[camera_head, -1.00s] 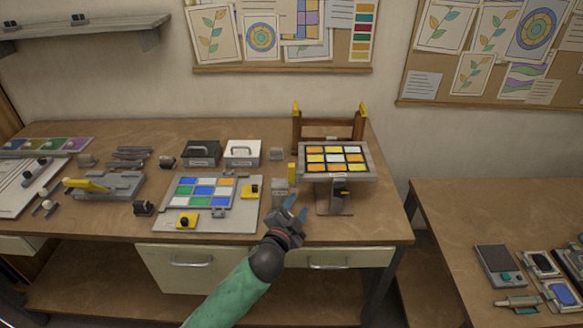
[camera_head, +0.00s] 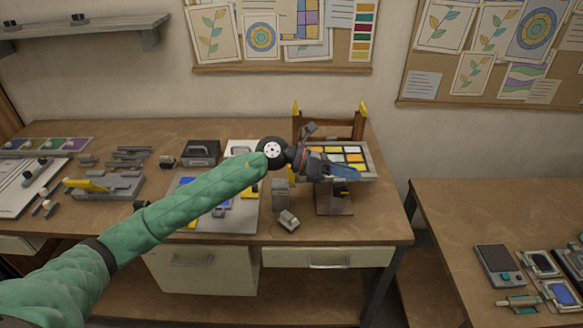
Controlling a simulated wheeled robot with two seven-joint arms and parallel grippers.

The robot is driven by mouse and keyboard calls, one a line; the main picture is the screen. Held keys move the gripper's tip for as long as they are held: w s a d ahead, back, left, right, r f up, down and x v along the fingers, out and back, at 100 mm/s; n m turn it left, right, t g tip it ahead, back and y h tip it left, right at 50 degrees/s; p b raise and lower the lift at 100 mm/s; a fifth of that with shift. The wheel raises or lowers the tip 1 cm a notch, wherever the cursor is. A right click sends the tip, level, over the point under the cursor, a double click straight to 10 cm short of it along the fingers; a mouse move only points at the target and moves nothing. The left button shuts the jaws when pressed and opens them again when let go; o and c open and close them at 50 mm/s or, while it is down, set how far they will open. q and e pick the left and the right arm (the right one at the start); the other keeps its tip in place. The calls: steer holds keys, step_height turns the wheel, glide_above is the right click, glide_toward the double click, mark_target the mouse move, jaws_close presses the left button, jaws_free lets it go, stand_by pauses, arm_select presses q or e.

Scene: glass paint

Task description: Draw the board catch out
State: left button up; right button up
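The tilted board (camera_head: 372,160) with yellow, orange and white squares stands on a grey stand (camera_head: 334,203) at the right end of the workbench. A small dark part with yellow (camera_head: 340,188) sits on the stand just below the board; I cannot tell whether it is the catch. My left gripper (camera_head: 348,171) is in front of the board's lower left part, its blue finger pointing right, above the dark part. The wrist hides part of the board. I cannot tell the finger gap or contact. My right gripper is not in view.
A grey block (camera_head: 289,220) lies near the bench's front edge, beside a grey box (camera_head: 280,194). My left arm covers much of the coloured-tile panel (camera_head: 243,222). A wooden rack (camera_head: 357,128) stands behind the board. A second table (camera_head: 450,205) is at the right.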

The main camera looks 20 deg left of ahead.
arm_select(q)
steer(key=w+a+f+m+g+y, duration=0.1)
steer(key=w+a+f+m+y, duration=0.15)
steer(key=a+y, duration=0.4)
steer(key=m+y, duration=0.2)
steer(key=y, duration=0.3)
glide_toward(296, 174)
steer(key=shift+n, duration=0.25)
steer(key=p+x, duration=0.1)
steer(key=x, duration=0.1)
steer(key=p+x, duration=0.1)
steer(key=x, duration=0.1)
steer(key=p+x, duration=0.2)
steer(key=shift+w+a+f, duration=0.3)
steer(key=shift+w+d+f, duration=0.1)
steer(key=shift+d+f, duration=0.15)
steer(key=shift+f, duration=0.4)
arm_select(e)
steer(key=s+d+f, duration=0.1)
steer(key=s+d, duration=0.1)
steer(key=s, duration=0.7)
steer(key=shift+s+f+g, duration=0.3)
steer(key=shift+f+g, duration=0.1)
arm_select(q)
jaws_close()
